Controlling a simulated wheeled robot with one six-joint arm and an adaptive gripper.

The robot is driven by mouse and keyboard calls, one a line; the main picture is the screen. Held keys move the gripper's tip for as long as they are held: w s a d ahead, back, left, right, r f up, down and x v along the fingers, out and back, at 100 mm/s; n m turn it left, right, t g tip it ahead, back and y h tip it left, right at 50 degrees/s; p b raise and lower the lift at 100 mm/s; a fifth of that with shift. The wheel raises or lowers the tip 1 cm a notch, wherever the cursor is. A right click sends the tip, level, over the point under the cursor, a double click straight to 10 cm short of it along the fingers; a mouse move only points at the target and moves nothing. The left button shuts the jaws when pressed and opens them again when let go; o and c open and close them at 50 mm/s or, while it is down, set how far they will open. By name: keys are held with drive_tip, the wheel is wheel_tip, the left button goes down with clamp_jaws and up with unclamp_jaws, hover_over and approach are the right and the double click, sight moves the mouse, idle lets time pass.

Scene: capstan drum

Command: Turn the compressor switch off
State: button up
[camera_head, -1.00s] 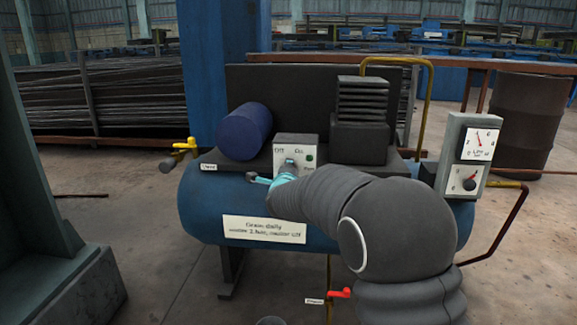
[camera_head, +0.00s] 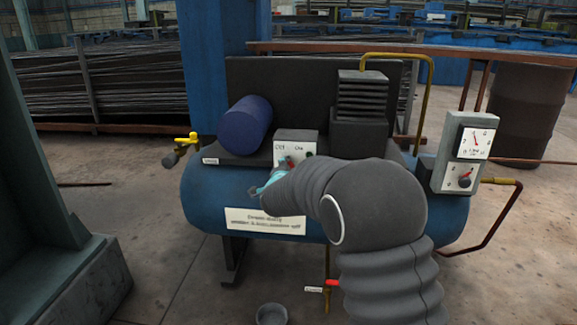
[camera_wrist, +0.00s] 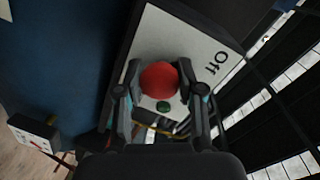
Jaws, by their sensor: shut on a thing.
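The compressor switch is on a grey box (camera_head: 296,144) with "Off" at its left and "On" at its right, on top of the blue compressor tank. A red knob (camera_head: 291,164) shows low on the box face. In the wrist view the round red knob (camera_wrist: 159,79) sits between the two fingers of my gripper (camera_wrist: 159,72), which is shut on it. The "Off" label (camera_wrist: 223,63) shows beside it and a green lamp (camera_wrist: 163,106) below it. In the head view my gripper (camera_head: 277,178) is partly hidden by my arm, so the lever's exact tilt is unclear.
The gauge panel (camera_head: 467,152) stands at the right. A yellow valve handle (camera_head: 188,140) is at the left and a red-handled valve (camera_head: 331,284) is below the tank. A small bucket (camera_head: 272,314) stands on the floor.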

drive_tip(key=shift+f, duration=0.1)
idle(0.3)
drive_tip(key=o, duration=1.1)
drive_tip(key=shift+o, duration=0.2)
drive_tip(key=s+r, duration=0.1)
drive_tip(key=s, duration=1.1)
drive_tip(key=shift+a+r, duration=0.25)
drive_tip(key=shift+r, duration=0.05)
